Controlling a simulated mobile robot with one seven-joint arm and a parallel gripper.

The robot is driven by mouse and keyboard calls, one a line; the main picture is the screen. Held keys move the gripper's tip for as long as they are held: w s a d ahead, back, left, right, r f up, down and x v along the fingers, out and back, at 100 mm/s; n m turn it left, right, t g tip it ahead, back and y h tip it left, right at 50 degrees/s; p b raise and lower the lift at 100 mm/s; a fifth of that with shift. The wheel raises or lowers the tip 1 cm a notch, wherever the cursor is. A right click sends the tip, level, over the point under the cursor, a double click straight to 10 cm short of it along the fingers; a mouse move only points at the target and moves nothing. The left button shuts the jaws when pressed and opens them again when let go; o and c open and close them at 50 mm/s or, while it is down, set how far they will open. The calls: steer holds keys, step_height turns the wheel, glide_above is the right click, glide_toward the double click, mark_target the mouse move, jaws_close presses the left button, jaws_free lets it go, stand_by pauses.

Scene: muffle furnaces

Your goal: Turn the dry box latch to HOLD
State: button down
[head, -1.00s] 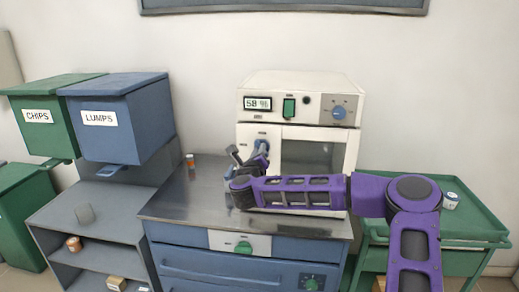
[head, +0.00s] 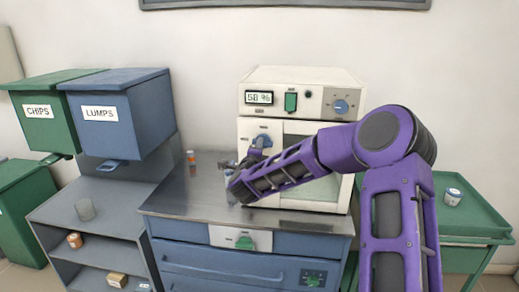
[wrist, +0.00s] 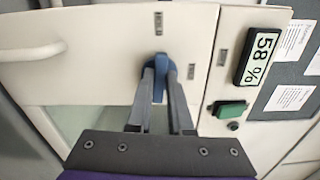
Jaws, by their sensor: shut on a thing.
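The dry box (head: 300,82) is a white cabinet with a window, standing on the steel bench top. Its blue latch (head: 262,141) is on the front at upper left. In the wrist view the latch (wrist: 160,68) lies between the two grey fingers of my gripper (wrist: 161,88), which are shut on its handle. The handle runs roughly up and down in that view, toward me. A label that seems to read HOLD (wrist: 158,23) is above the latch, and a smaller unreadable label (wrist: 191,72) is to its right. The fingers partly hide the handle.
The display (head: 259,97) reads 58 %, beside a green switch (head: 291,101) and a blue dial (head: 341,106). A small orange container (head: 191,158) stands on the bench at left. Blue and green bins hang at far left; a green cart (head: 480,215) stands at right.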

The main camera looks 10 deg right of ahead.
steer(key=shift+n, duration=0.5)
steer(key=c, duration=0.8)
jaws_free()
steer(key=shift+s, duration=0.15)
steer(key=b+v, duration=0.1)
steer(key=v, duration=1.6)
